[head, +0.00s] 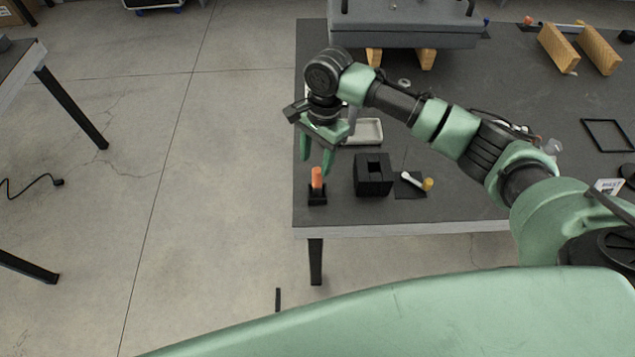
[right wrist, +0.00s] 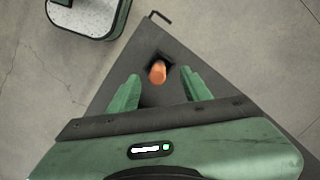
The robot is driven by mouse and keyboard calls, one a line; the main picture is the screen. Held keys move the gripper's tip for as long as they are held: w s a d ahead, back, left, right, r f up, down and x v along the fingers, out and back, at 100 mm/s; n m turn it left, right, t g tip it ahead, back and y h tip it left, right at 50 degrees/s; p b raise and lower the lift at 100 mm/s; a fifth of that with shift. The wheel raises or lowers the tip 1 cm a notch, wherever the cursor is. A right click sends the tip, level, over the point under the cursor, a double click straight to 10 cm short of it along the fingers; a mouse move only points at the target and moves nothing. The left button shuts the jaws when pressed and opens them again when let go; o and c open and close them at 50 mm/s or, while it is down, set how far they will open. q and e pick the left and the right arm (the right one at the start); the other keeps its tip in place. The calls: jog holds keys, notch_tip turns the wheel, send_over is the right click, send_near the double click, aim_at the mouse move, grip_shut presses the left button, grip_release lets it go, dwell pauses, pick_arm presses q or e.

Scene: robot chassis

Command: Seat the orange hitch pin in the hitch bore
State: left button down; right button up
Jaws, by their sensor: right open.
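The orange hitch pin (head: 317,178) stands upright in a small black holder (head: 317,196) near the table's front left corner. A black block (head: 373,176) with a square opening in its top, which looks like the hitch bore, stands to the right of the pin. My right gripper (head: 317,170) is open and empty, above and behind the pin, with its green fingers pointing down. In the right wrist view the pin (right wrist: 158,72) lies between and beyond the open fingertips (right wrist: 160,82), not touching them. My left gripper is not in view.
A pale tray (head: 366,131) lies behind the block. A yellow-ended tool (head: 427,184) lies on a dark pad right of the block. A grey chassis (head: 405,25) rests on wooden blocks at the back. The table edge (head: 400,230) is close to the holder.

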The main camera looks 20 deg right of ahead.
aim_at(318, 170)
jog(key=f, duration=0.2)
jog(key=f+p, duration=0.1)
jog(key=f, duration=0.1)
jog(key=f+p, duration=0.1)
jog(key=f, duration=0.1)
jog(key=shift+s+f, duration=0.4)
jog(key=shift+a+f, duration=0.1)
jog(key=shift+f, duration=0.3)
jog(key=shift+c, duration=0.2)
grip_shut()
